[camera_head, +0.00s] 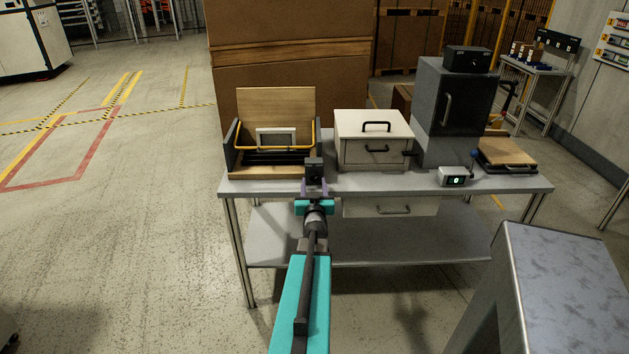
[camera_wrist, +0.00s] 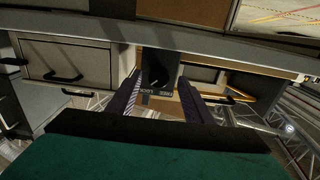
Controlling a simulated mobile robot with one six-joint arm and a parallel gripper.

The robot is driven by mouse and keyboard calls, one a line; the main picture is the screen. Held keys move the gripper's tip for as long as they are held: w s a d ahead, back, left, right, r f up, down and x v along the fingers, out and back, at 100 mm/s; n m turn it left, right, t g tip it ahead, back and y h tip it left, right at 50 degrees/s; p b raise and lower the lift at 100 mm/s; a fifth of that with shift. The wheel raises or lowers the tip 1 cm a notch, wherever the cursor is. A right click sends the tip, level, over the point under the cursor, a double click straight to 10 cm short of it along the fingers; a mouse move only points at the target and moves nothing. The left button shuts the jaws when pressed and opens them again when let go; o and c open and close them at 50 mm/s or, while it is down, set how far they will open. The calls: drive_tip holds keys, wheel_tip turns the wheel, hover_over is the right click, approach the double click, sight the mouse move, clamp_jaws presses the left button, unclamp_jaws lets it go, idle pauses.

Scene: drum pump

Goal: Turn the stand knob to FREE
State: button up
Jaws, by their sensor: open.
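The stand knob (camera_head: 314,168) shows as a small black block at the table's front edge, in front of the wooden-backed tray. In the wrist view the black knob block (camera_wrist: 161,66) is upside down near the middle, with a small light mark and a strip lettered FREE and LOCK. I cannot tell for sure which word the mark points to. My gripper (camera_head: 314,190) is just in front of the block. In the wrist view its two fingers (camera_wrist: 159,100) are apart, one on each side of the lettered strip, with nothing held. Contact cannot be told.
The tray (camera_head: 240,170) with a yellow bar stands behind the knob. The metal table (camera_head: 270,188) has a lower shelf.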

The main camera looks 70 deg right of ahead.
drive_tip(key=shift+x, duration=1)
drive_tip(key=c, duration=0.9)
drive_tip(key=shift+w+d, duration=0.15)
drive_tip(key=shift+d, duration=0.2)
drive_tip(key=shift+c, duration=0.8)
drive_tip(key=shift+a, duration=0.3)
drive_tip(key=shift+f, duration=0.1)
